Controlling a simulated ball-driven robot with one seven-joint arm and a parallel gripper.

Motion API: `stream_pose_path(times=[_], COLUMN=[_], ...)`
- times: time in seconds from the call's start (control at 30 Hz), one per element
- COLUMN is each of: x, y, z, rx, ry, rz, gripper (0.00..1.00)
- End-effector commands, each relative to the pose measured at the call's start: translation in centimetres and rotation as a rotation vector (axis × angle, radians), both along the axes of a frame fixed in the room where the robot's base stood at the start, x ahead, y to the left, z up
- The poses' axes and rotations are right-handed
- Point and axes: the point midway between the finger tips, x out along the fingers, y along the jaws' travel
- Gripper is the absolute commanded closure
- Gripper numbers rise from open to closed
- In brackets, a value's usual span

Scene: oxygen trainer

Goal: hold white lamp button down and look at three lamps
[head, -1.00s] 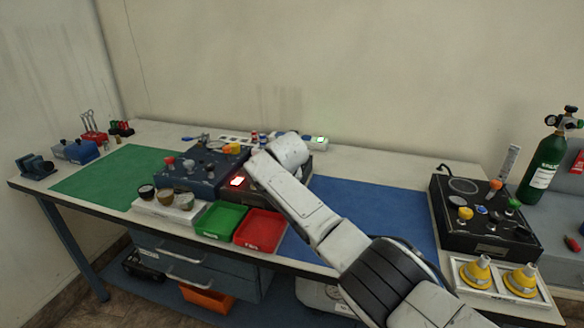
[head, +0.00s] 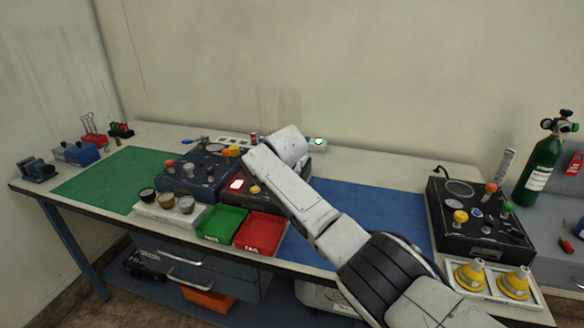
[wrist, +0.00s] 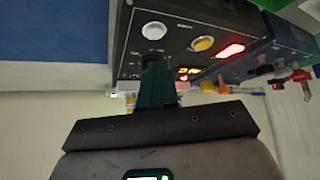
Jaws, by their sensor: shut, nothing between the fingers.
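Small amber lights (wrist: 188,72) glow beyond my fingers. My gripper (wrist: 153,62) is shut and empty. Its fingertips point at the panel close to the white button in the picture; I cannot tell whether they touch anything. In the head view the red lit rectangle (head: 237,185) shows left of my arm, which hides my gripper and much of the panel.
A blue box with knobs (head: 195,178) adjoins the panel on the left. Green (head: 221,222) and red (head: 260,233) trays lie in front.

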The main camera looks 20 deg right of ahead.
Motion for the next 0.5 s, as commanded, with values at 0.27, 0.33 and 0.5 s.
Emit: stream_pose_path(times=[0.27,0.33,0.5], x=[0.0,0.0,0.0], y=[0.0,0.0,0.0], z=[2.4,2.9,3.8], rx=[-0.001,-0.001,-0.001], ry=[0.0,-0.001,-0.001], rz=[0.0,0.0,0.001], gripper=[1.0,1.0,1.0])
